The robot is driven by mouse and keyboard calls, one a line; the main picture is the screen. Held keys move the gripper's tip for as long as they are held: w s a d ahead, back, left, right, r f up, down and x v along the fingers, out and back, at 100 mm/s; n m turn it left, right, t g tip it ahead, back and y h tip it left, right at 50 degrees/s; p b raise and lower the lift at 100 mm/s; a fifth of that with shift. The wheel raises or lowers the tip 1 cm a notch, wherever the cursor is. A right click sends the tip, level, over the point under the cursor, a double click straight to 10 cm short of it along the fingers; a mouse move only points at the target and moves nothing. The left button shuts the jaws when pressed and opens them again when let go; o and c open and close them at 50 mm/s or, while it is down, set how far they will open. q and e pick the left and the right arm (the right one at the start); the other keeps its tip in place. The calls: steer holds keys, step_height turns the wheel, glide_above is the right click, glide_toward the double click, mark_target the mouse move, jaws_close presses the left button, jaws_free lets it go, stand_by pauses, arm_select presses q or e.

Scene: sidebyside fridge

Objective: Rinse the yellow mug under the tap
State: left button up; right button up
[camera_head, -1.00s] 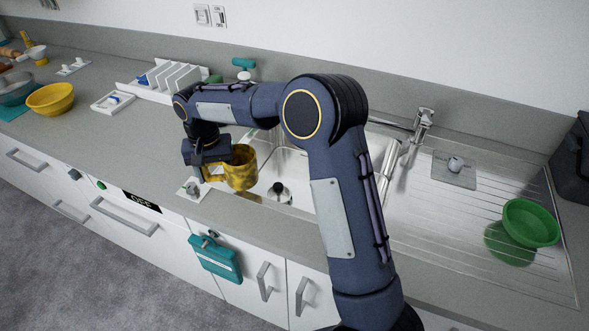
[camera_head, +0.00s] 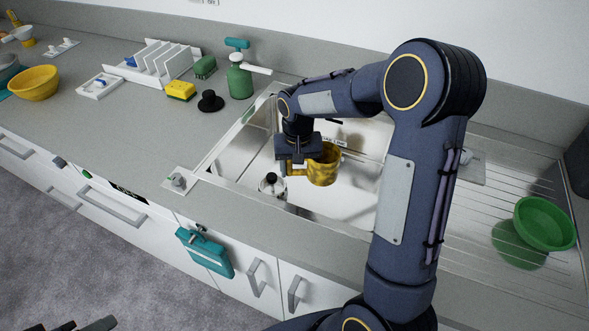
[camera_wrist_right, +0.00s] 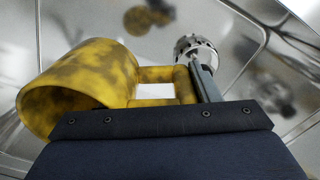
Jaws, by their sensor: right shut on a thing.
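The yellow mug (camera_head: 322,165), mottled with dark patches, is held by its handle over the sink basin (camera_head: 350,204). My right gripper (camera_head: 287,168) is shut on the handle, at the mug's left side. In the right wrist view the mug (camera_wrist_right: 80,90) is at the left, with its handle reaching to the gripper finger (camera_wrist_right: 206,82). The mug looks roughly upright in the head view. The tap is hidden behind my right arm. Dark parts at the bottom left edge of the head view may be my left gripper; its jaws cannot be made out.
A metal strainer (camera_head: 272,185) is by the basin's left part. A green bowl (camera_head: 545,222) is on the drainboard at right.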

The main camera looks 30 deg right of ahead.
mark_target(325, 149)
steer(key=w+d+f, duration=0.2)
steer(key=w+d, duration=0.3)
steer(key=d, duration=0.5)
steer(key=shift+w+d+f+p, duration=0.2)
steer(key=shift+d+p, duration=0.05)
steer(key=shift+p, duration=0.2)
stand_by(0.4)
steer(key=shift+s+d, duration=0.1)
steer(key=shift+s, duration=0.1)
steer(key=shift+s+d, duration=0.2)
steer(key=shift+s, duration=0.15)
steer(key=shift+w, duration=0.15)
steer(key=shift+w+a, duration=0.3)
steer(key=shift+w, duration=0.1)
steer(key=shift+s+d, duration=0.1)
steer(key=shift+s, duration=0.05)
